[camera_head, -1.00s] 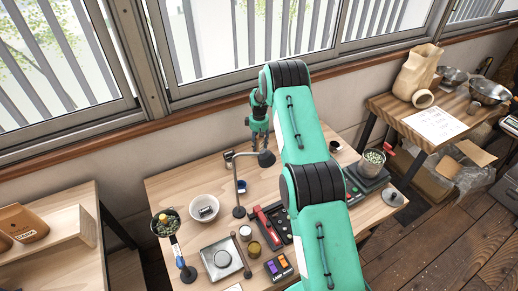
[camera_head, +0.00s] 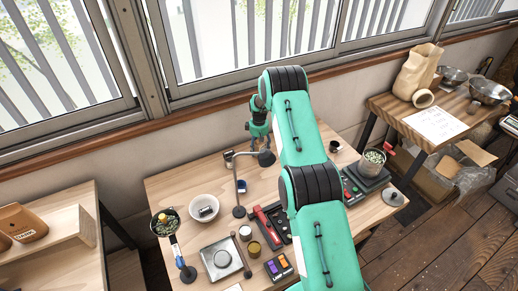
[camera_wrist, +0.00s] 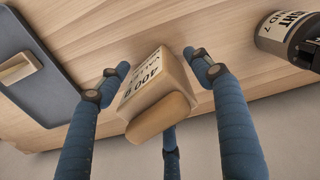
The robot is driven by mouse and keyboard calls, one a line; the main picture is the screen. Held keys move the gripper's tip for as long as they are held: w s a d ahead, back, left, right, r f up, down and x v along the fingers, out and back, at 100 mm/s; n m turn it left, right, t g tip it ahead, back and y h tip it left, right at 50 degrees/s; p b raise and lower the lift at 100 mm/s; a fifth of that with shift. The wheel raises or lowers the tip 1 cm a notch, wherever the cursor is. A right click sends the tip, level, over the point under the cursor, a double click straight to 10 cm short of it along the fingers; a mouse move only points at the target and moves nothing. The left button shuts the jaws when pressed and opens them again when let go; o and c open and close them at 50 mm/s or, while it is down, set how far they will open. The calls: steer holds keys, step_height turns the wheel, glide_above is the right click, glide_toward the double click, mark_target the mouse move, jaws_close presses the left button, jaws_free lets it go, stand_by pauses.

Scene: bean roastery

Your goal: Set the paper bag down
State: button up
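The paper bag (camera_wrist: 160,85) is small and tan, with a printed label reading "400 B" and "VALVE". In the wrist view it is tilted in the picture, against the wooden tabletop (camera_wrist: 120,25). My gripper (camera_wrist: 160,68) has blue fingers spread on both sides of the bag, with a third behind its lower end. Whether the bag's far side touches the wood is hidden. In the head view my arm hides the bag.
In the wrist view, a labelled jar (camera_wrist: 285,38) stands at right and a blue-grey tray (camera_wrist: 62,103) lies at left.

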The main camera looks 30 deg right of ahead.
steer(key=shift+r, duration=0.1)
step_height(320, 180, up, 12)
steer(key=shift+r+p, duration=0.1)
steer(key=shift+p, duration=0.35)
stand_by(0.5)
stand_by(0.5)
